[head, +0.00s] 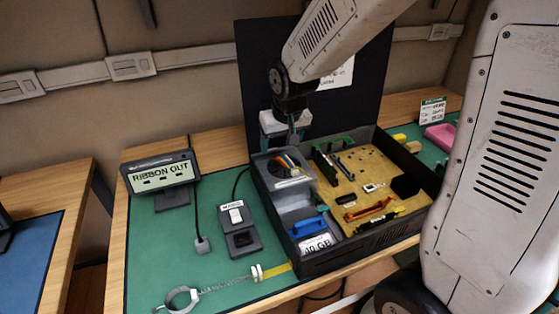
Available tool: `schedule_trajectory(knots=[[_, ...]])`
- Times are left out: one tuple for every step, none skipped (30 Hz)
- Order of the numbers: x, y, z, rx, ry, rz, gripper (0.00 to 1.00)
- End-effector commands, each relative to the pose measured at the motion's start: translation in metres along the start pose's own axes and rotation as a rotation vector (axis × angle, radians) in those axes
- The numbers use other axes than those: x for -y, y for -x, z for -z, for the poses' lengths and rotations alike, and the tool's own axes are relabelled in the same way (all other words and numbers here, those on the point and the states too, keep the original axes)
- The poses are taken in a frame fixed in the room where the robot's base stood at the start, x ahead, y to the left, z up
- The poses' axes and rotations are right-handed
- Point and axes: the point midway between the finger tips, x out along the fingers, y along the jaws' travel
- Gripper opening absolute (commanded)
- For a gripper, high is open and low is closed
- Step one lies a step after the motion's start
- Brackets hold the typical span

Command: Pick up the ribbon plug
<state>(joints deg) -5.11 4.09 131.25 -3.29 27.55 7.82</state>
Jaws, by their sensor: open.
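An open black computer case (299,262) stands on the green mat, with a tan circuit board (365,178) inside. I cannot tell for certain which part is the ribbon plug. A blue connector-like piece (311,228) sits at the case's front left, just behind a drive labelled 40 GB (317,244). A long orange piece (369,209) lies on the board to its right. My gripper (291,138) points down over the back left of the case, above a grey boxy unit with coloured wires (288,163). It is open, and I see nothing held; its fingertips are small and dark.
A RIBBON OUT display (161,176) and a small black switch box (236,231) stand left of the case. A coiled cord with a cuff (180,299) lies in front. A raised black panel (258,65) stands behind. A pink block (440,136) lies at right.

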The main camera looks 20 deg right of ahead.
Motion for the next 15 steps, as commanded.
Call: schedule_trajectory(knots=[[0.000,-0.006,-0.001,0.002,0.000,0.000,0.71],[0.000,-0.010,-0.001,0.002,0.000,0.000,0.71],[-0.001,-0.014,-0.001,0.003,0.000,0.000,0.71],[-0.001,-0.018,-0.001,0.003,0.000,0.000,0.71],[-0.002,-0.021,-0.001,0.003,0.000,0.000,0.71],[-0.003,-0.027,-0.001,0.004,0.000,0.000,0.71],[-0.004,-0.032,-0.001,0.005,0.000,0.000,0.71],[-0.005,-0.037,0.000,0.004,0.000,0.000,0.71],[-0.006,-0.043,0.000,0.005,0.000,0.000,0.71],[-0.006,-0.047,0.000,0.004,0.001,0.000,0.71],[-0.005,-0.051,0.000,0.004,0.001,0.000,0.71],[-0.005,-0.056,0.000,0.004,0.001,0.000,0.71],[-0.005,-0.058,0.000,0.003,0.001,0.000,0.71],[-0.005,-0.060,0.000,0.002,0.001,0.000,0.71],[-0.005,-0.061,0.000,0.001,0.001,0.000,0.71]])
